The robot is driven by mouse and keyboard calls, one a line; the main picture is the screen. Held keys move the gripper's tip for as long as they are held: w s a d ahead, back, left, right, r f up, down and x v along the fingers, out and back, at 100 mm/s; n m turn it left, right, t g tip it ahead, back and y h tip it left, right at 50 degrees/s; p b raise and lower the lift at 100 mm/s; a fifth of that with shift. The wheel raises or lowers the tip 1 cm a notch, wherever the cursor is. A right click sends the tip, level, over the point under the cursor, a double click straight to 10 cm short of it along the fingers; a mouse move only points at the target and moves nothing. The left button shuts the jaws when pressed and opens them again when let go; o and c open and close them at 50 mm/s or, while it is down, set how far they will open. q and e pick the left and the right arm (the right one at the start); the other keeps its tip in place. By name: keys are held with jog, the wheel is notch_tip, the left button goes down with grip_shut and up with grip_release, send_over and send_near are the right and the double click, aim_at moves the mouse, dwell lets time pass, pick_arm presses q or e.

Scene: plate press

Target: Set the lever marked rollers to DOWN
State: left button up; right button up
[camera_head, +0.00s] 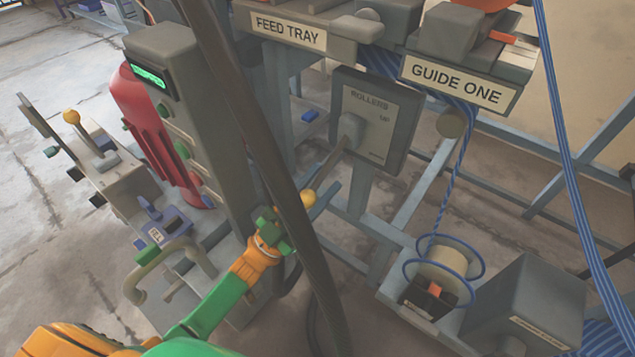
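My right gripper is not in view.
A thick dark post or hose (262,150) crosses the view between the gripper and the knob. A grey control column (185,120) and red cylinder (140,115) stand left. Another yellow-knobbed lever (72,117) is farther left. A cable spool (443,268) sits lower right.

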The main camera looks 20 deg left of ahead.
pick_arm(q)
jog(key=o, duration=0.3)
jog(key=shift+s, duration=0.1)
jog(key=shift+o, duration=0.2)
jog(key=shift+s+a+f, duration=0.1)
jog(key=shift+f, duration=0.1)
jog(key=b+v, duration=0.1)
jog(key=v, duration=0.5)
jog(key=shift+s+f, duration=0.2)
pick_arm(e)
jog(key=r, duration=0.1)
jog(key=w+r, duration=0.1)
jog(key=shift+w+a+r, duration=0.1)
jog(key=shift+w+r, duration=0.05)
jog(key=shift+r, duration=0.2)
pick_arm(q)
jog(key=shift+a, duration=0.15)
